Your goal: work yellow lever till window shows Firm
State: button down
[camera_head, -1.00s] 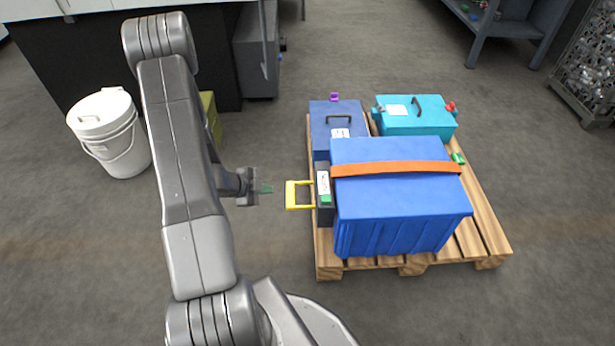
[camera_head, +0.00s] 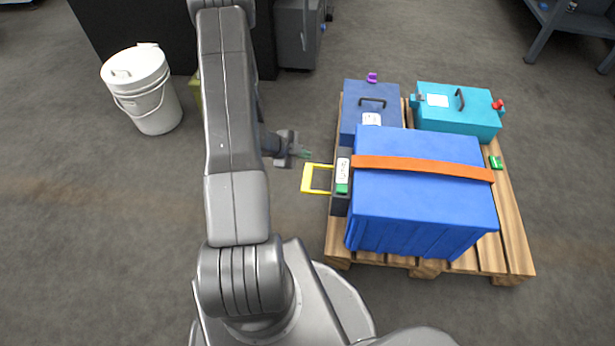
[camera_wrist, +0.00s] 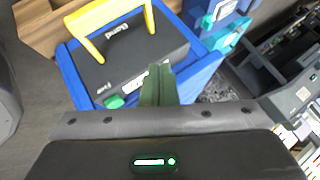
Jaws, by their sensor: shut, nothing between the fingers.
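The yellow lever (camera_head: 317,178) is a U-shaped handle. It sticks out to the left from a dark ratchet box (camera_head: 340,205) beside the big blue case (camera_head: 420,200), which has an orange strap (camera_head: 423,168) over it. A white label or window (camera_head: 343,170) with a green patch is on the box top; its wording is too small to read. The lever also shows in the wrist view (camera_wrist: 92,47). My gripper (camera_head: 306,154) is shut and empty, just beyond the lever in the head view and apart from it. Its closed fingers (camera_wrist: 159,84) overlap the box in the wrist view.
The wooden pallet (camera_head: 515,250) also carries a dark blue case (camera_head: 355,105) and a teal case (camera_head: 457,115) behind. A white bucket (camera_head: 150,95) stands on the floor at the left.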

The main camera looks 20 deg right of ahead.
jog(key=b, duration=0.6)
send_over(305, 177)
notch_tip(305, 177, down, 7)
jog(key=shift+a+f, duration=0.15)
jog(key=shift+f, duration=0.05)
jog(key=shift+f+b, duration=0.3)
jog(key=shift+f, duration=0.15)
jog(key=shift+f, duration=0.15)
dwell(1.0)
jog(key=shift+f, duration=0.25)
jog(key=shift+f+b, duration=1.3)
jog(key=shift+f, duration=0.35)
dwell(1.5)
jog(key=shift+r, duration=0.1)
dwell(0.4)
jog(key=shift+r+p, duration=1.8)
jog(key=shift+r, duration=0.2)
